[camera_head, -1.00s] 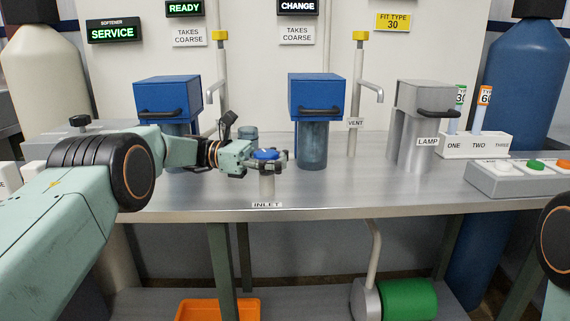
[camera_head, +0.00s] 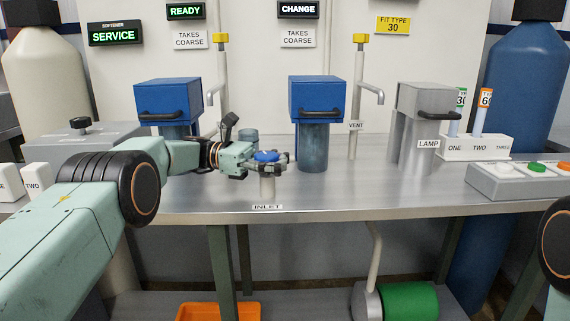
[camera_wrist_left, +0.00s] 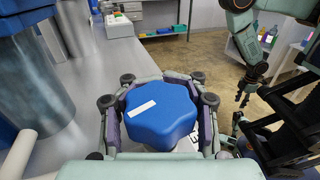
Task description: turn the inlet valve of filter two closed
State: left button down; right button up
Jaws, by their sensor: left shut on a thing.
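The inlet valve has a blue lobed knob (camera_head: 266,156) on a pale post above the INLET label (camera_head: 267,207). My left gripper (camera_head: 268,163) is shut on this knob from the left. In the left wrist view the blue knob (camera_wrist_left: 160,112) sits between the fingers, with a white stripe on its top pointing to the upper right. A blue-headed filter (camera_head: 316,98) with a clear bowl stands behind and right of the valve, under the CHANGE sign. My right gripper (camera_wrist_left: 243,98) hangs well away, small in the left wrist view; its opening is unclear.
Another blue-headed filter (camera_head: 168,98) stands behind my left arm, under the READY sign. A grey lamp housing (camera_head: 424,98), a cartridge rack (camera_head: 475,146) and a button box (camera_head: 520,182) are to the right. The bench front (camera_head: 350,197) is clear.

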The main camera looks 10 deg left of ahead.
pick_arm(q)
jog(key=c, duration=1.1)
grip_release()
jog(key=shift+a, duration=0.2)
jog(key=shift+o, duration=1)
jog(key=shift+d, duration=0.1)
jog(key=shift+w+r, duration=0.1)
